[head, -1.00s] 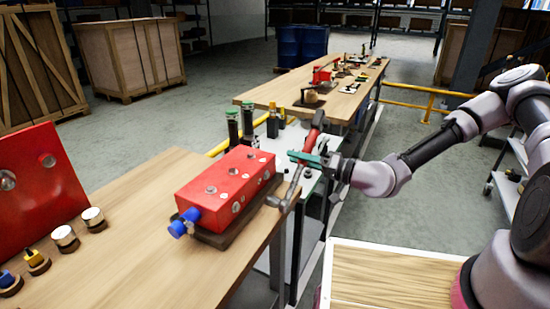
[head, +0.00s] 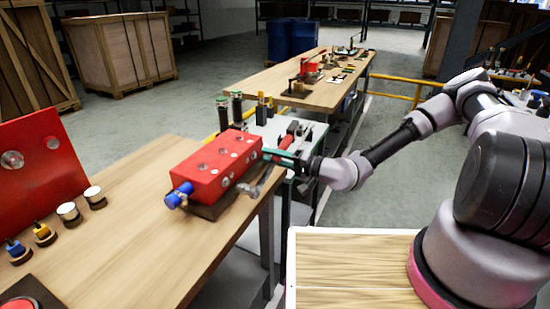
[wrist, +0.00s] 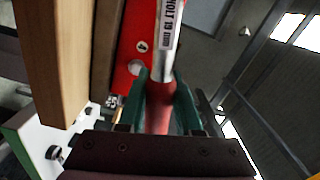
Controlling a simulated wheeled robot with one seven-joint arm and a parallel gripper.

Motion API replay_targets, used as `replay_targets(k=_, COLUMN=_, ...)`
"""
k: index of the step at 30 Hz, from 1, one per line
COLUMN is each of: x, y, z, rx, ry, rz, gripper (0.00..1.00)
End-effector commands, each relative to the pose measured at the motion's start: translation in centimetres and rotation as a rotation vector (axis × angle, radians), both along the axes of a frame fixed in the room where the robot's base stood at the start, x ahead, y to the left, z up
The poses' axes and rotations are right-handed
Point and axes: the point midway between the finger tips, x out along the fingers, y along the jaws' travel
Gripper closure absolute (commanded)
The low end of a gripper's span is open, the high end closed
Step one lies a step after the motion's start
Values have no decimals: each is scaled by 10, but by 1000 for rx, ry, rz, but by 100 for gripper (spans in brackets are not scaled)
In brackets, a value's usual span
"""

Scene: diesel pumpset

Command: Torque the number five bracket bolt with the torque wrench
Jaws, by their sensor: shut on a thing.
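The torque wrench has a red handle (head: 293,130) and a silver head end (head: 250,189). My gripper (head: 284,157) is shut on the red handle, and the wrench is held at the right side of the red block (head: 212,168). In the wrist view the green fingers (wrist: 160,100) close around the red grip, and the silver shaft (wrist: 167,40) carries a printed label. The red block (wrist: 130,72) shows there beside the shaft, with a "4" mark and a round bolt. I cannot tell whether the wrench head touches the block, nor which bolt is number five.
The block sits on a dark base on the wooden bench (head: 130,240), with a blue fitting (head: 178,196) at its near end. Green-topped bottles (head: 237,106) stand on a cart behind. A red panel (head: 40,155) and small capped parts (head: 68,211) are at left.

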Motion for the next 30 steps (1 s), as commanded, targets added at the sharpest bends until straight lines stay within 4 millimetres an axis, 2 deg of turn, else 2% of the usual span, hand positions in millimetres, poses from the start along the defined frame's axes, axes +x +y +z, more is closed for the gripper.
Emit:
replay_targets(k=8, x=10, y=28, z=4, rx=-2, ry=-13, rz=2, gripper=100)
replay_targets(k=22, x=-12, y=36, z=52, rx=-151, ry=-371, rz=2, gripper=100)
replay_targets(k=30, x=-32, y=44, z=74, rx=-231, ry=-569, rz=3, gripper=100)
